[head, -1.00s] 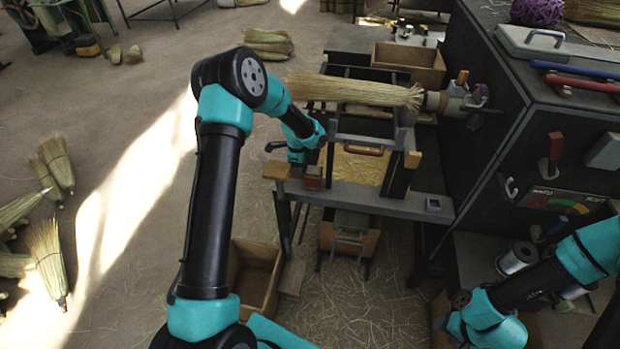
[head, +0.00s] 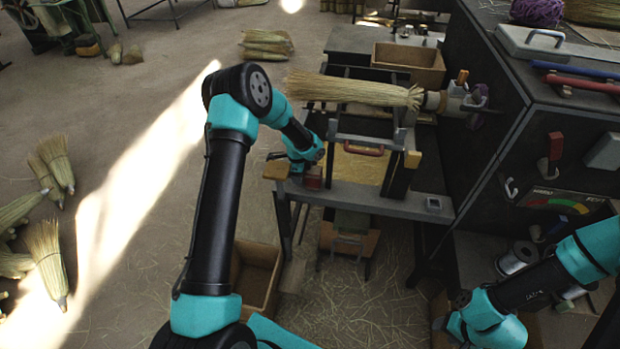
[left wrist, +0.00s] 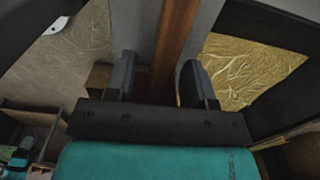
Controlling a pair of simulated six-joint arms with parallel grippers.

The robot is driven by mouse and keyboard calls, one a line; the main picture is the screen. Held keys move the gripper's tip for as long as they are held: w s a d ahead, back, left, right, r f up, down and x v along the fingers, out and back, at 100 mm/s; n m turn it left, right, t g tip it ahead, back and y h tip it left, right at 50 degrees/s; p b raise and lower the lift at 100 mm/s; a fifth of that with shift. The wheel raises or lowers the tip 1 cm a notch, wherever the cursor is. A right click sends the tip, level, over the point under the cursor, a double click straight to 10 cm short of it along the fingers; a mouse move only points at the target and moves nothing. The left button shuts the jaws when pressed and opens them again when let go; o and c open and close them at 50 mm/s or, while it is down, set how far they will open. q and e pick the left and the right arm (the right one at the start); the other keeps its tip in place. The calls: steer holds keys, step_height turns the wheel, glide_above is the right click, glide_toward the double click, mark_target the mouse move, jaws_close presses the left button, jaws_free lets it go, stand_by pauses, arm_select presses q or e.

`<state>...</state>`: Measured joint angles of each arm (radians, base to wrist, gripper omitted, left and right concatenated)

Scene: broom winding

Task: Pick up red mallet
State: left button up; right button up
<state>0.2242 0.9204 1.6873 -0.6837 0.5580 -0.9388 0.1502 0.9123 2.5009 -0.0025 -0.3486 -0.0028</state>
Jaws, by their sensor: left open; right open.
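In the left wrist view the open fingers (left wrist: 157,82) stand either side of a long red-brown wooden bar (left wrist: 174,45), which looks like the mallet's handle. A gap shows beside the left finger; contact at the right finger cannot be told.
A straw broom (head: 350,90) is clamped across the bench above the mallet. A dark machine cabinet (head: 560,130) stands at the right.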

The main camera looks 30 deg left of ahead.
arm_select(q)
jaws_close()
stand_by(0.4)
steer(key=shift+r, duration=0.15)
step_height(320, 180, up, 18)
steer(key=f, duration=0.1)
steer(key=s+d, duration=0.2)
steer(key=s, duration=0.6)
steer(key=s+d, duration=0.2)
steer(key=s, duration=0.7)
steer(key=shift+s+d+r, duration=0.2)
steer(key=shift+d+r, duration=0.15)
